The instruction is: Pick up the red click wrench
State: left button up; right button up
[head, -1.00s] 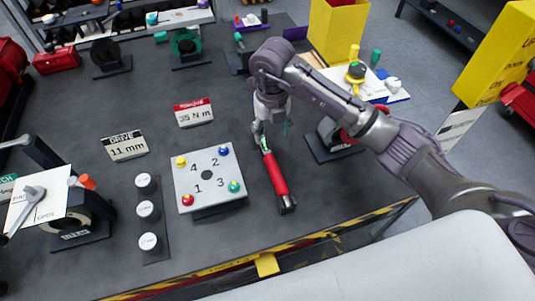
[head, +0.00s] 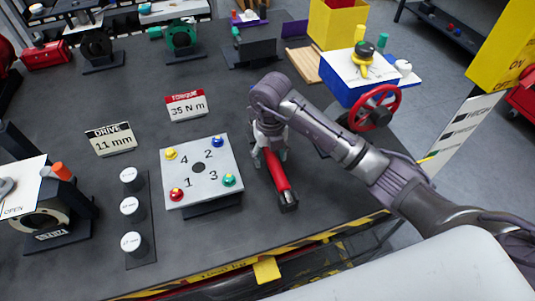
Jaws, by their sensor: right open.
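The red click wrench (head: 279,175) lies on the dark table, to the right of the white numbered plate. Its red grip and dark near end show; its far end is hidden under my right gripper. My right gripper (head: 269,157) is low over the wrench's far part, with its fingers open on either side of it. I cannot tell whether the fingers touch it. My left gripper is out of view.
The numbered plate (head: 201,173) with coloured knobs stands close on the wrench's left. Three white-capped sockets (head: 130,206) stand further left. A red handwheel (head: 375,108) is at the right. The table's striped front edge (head: 225,271) is near.

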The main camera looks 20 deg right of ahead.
jog(key=shift+r, duration=0.1)
jog(key=c, duration=0.3)
grip_shut()
jog(key=shift+r, duration=0.1)
jog(key=shift+r, duration=0.1)
